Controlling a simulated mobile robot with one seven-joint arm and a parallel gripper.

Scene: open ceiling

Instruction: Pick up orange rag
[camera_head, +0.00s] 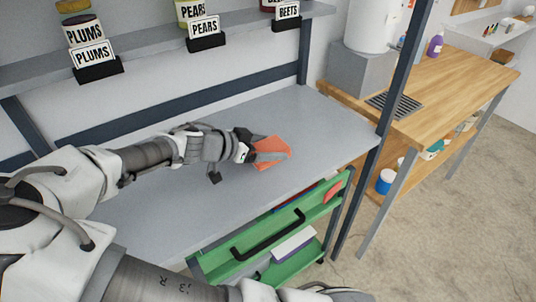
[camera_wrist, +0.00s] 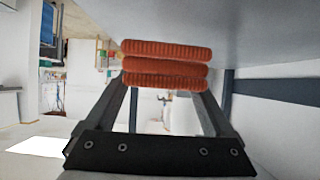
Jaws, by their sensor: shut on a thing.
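The orange rag (camera_head: 271,151) is at my gripper's tips, over the grey worktop (camera_head: 325,135) in the head view. In the wrist view, the orange rag (camera_wrist: 165,64) shows as a folded, ribbed stack across the ends of the two fingers. My gripper (camera_head: 268,156) reaches in from the left and is shut on the rag. It also shows in the wrist view (camera_wrist: 163,88), with the fingers spread to the width of the rag. Whether the rag still touches the worktop is hard to tell.
A shelf above the worktop holds cans labelled plums (camera_head: 83,32), pears (camera_head: 190,10) and beets. A dark upright post (camera_head: 385,120) stands at the right. The worktop around the rag is clear.

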